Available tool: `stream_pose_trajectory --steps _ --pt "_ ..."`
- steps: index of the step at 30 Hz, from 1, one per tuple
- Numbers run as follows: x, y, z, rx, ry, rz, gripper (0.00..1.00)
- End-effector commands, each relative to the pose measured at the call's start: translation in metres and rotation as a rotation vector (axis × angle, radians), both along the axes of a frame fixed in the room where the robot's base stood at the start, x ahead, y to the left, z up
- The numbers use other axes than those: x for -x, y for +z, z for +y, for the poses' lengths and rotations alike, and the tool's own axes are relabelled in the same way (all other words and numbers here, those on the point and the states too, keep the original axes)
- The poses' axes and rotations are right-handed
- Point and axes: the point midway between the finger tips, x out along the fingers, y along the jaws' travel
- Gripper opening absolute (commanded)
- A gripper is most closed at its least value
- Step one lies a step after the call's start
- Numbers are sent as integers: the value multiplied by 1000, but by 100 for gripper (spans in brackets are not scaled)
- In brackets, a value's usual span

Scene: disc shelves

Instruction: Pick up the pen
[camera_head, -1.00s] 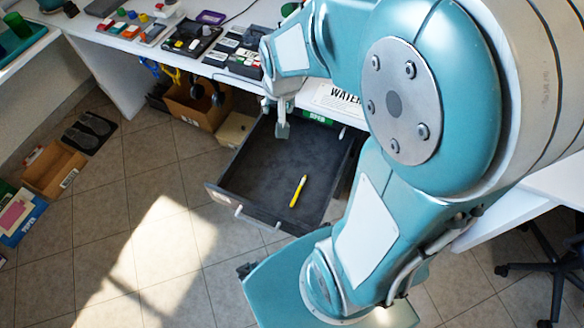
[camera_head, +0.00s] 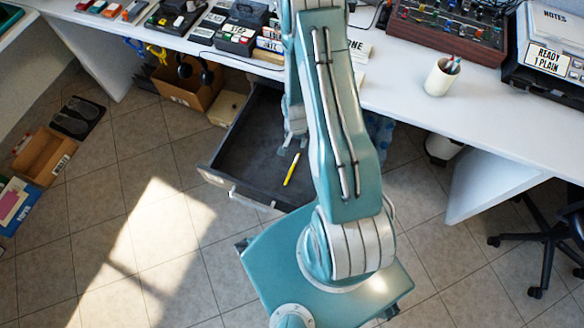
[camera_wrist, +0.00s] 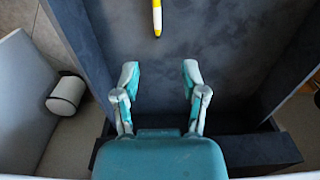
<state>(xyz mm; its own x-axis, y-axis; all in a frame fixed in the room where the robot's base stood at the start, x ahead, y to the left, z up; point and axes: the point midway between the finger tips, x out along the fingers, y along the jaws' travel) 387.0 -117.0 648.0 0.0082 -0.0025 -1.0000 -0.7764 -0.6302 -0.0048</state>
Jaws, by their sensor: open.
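A yellow pen (camera_head: 291,169) with a white end lies on the dark floor of the open drawer (camera_head: 250,197). In the wrist view the pen (camera_wrist: 157,17) shows at the top edge, partly cut off by the frame. My gripper (camera_wrist: 160,72) is open and empty, its two fingers spread inside the drawer area. The pen lies beyond the fingertips, roughly in line with the gap between them. In the head view my gripper (camera_head: 294,141) shows just above the pen in the picture, partly hidden by my arm.
The white desk (camera_head: 400,95) stands over the drawer, with a pen cup (camera_head: 441,77) and devices on top. A cardboard box (camera_head: 188,90) stands left of the drawer. The drawer walls border my gripper.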

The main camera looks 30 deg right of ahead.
Motion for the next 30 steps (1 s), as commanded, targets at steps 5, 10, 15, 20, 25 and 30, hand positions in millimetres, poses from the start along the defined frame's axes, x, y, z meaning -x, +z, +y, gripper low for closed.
stream_pose_trajectory --steps 5,10,15,20,25,30 --pt "6 -18 -1 -3 -21 10 55" --pt "7 -41 0 -4 -21 12 55" --pt "7 -63 0 -3 -20 11 55" --pt "6 -72 0 -3 -20 10 55" --pt "8 -93 4 -4 -19 12 55" --pt "9 -115 6 -4 -19 11 55"
